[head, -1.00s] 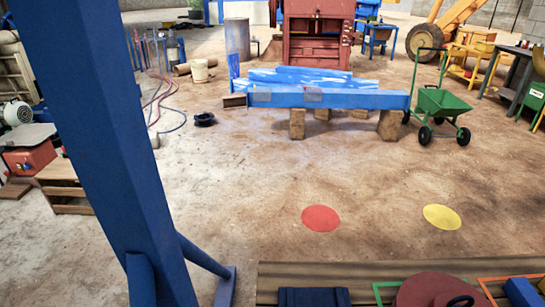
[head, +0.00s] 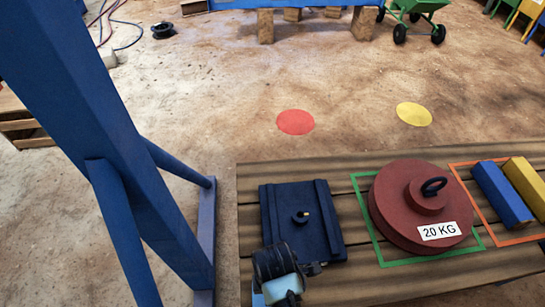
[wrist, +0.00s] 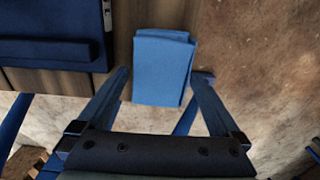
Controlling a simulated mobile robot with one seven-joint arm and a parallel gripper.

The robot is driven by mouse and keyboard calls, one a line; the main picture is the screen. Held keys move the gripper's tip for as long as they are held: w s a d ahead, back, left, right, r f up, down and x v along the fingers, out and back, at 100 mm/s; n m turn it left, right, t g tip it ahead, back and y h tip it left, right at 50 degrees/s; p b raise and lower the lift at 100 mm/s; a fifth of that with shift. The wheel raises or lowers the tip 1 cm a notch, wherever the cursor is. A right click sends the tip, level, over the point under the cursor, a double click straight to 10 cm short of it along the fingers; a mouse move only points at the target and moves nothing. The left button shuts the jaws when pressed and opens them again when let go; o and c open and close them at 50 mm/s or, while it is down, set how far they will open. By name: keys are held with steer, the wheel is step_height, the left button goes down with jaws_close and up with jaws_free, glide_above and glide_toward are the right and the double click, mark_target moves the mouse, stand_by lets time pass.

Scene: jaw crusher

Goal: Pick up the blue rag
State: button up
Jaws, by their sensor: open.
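The blue rag (wrist: 162,68) is a folded light-blue cloth in the upper middle of the wrist view. It lies at the edge of the wooden bench, beside the dark blue plate (wrist: 52,38). My gripper (wrist: 163,76) is open, its two dark fingers standing apart on either side of the rag's image. I see no contact between fingers and cloth, and I cannot tell the height gap. In the head view, part of my arm shows at the bottom, by the plate (head: 318,235); I cannot make out the rag clearly there.
The wooden bench (head: 350,288) also carries a red 20 KG weight (head: 390,205) in a green frame, and blue (head: 500,195) and yellow (head: 527,185) blocks in an orange frame. A blue steel post (head: 95,130) stands left. Floor with red (head: 295,122) and yellow (head: 413,114) discs is open.

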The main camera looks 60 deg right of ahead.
step_height(320, 180, down, 3)
steer(key=shift+f+b, duration=0.15)
steer(key=shift+b, duration=0.15)
steer(key=shift+c, duration=0.3)
steer(key=c, duration=1)
step_height(320, 180, up, 10)
steer(key=p, duration=0.3)
